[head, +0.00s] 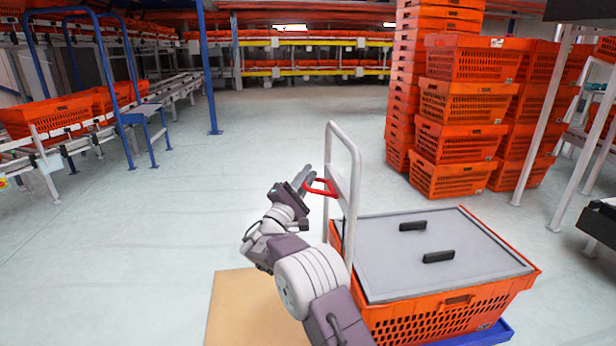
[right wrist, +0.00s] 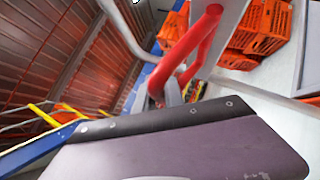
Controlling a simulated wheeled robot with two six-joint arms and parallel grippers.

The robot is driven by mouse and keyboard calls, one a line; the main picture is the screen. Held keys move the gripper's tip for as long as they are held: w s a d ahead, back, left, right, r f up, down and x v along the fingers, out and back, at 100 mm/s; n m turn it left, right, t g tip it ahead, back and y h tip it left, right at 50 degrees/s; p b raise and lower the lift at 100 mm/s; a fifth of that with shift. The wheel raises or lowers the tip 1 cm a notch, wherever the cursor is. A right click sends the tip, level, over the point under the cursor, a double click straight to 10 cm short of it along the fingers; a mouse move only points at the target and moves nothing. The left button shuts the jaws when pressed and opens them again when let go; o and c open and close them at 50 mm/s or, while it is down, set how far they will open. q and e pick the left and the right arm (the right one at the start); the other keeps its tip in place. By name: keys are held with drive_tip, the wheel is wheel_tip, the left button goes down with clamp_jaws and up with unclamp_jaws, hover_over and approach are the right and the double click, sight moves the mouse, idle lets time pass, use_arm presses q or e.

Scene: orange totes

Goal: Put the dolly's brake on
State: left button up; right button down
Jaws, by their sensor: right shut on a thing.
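The dolly's pale upright push frame (head: 355,190) stands in the middle of the head view. Its blue base (head: 497,334) shows under an orange tote (head: 400,325) with a grey lid. A red brake handle (head: 322,190) sticks out to the left from the upright frame. My right gripper (head: 307,184) is at the handle's left end and shut on it. In the right wrist view the red handle (right wrist: 197,47) runs down between the fingers, whose tips are partly hidden. My left gripper is not in view.
Two black grips sit on the grey lid (head: 385,265). Tall stacks of orange totes (head: 465,100) stand behind to the right. A conveyor with totes (head: 60,115) runs along the left. A tan board (head: 235,305) lies left of the dolly. The floor beyond is clear.

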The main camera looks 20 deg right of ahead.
sight(304, 188)
drive_tip(key=shift+a+f, duration=0.15)
drive_tip(key=shift+f, duration=0.05)
idle(0.6)
drive_tip(key=c, duration=1.4)
unclamp_jaws()
drive_tip(key=shift+c, duration=0.2)
drive_tip(key=shift+a, duration=0.1)
drive_tip(key=shift+s+a+f+b, duration=0.25)
drive_tip(key=shift+s+f+b, duration=0.1)
drive_tip(key=shift+f+b, duration=0.55)
drive_tip(key=shift+s+a+f+b, duration=0.2)
drive_tip(key=shift+s+a+b, duration=0.25)
drive_tip(key=shift+b, duration=0.35)
drive_tip(key=s+a+f+b, duration=0.3)
drive_tip(key=s+f+b, duration=0.1)
drive_tip(key=b, duration=0.2)
drive_tip(key=shift+s+a, duration=0.2)
drive_tip(key=shift+s, duration=0.15)
